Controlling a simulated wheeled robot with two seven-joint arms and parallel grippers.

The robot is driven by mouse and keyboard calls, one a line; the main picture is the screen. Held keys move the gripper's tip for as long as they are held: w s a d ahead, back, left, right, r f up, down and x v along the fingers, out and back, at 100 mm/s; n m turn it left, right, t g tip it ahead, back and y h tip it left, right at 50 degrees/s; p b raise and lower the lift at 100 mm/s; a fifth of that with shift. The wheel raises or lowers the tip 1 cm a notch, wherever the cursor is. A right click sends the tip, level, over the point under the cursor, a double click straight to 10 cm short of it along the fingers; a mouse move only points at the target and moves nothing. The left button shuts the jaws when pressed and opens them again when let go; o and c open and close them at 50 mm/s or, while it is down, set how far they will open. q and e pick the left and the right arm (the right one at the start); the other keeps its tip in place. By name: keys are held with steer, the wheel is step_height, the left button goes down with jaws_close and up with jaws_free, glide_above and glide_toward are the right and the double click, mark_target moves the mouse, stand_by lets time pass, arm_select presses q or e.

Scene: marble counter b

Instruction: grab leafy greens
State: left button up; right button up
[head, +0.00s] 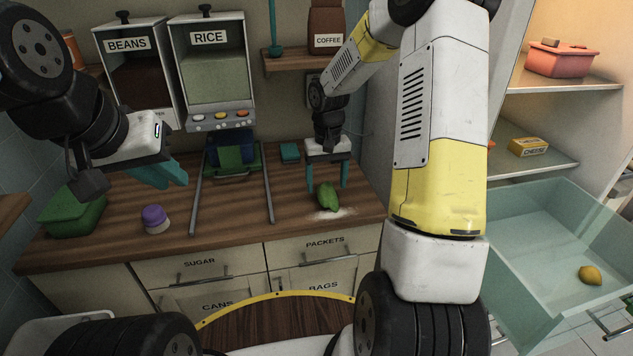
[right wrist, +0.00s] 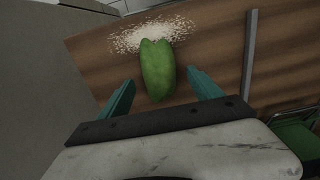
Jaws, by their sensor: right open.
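The leafy greens (head: 327,196) are a green, elongated bundle lying on the wooden counter, beside a small spill of white grains. My right gripper (head: 326,188) is above and just behind them in the head view, with its teal fingers apart. In the right wrist view the greens (right wrist: 158,70) lie ahead of the open right gripper (right wrist: 158,90), their near end between the two fingertips. Nothing is held there. My left gripper (head: 172,176) hangs over the left part of the counter, seen from the side; its finger gap is unclear.
White grains (head: 333,214) lie spilled at the greens. Two metal rails (head: 268,190) run along the counter left of them. A purple-topped jar (head: 155,219) and a green box (head: 74,212) stand at left. An open clear drawer (head: 540,250) with a lemon (head: 590,274) is at right.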

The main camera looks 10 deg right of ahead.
mark_target(327, 190)
step_height(327, 190, down, 3)
steer(key=shift+d+f, duration=0.15)
steer(key=shift+f, duration=0.05)
steer(key=shift+c, duration=0.2)
steer(key=c, duration=1.4)
steer(key=shift+o, duration=0.2)
steer(key=shift+r, duration=0.1)
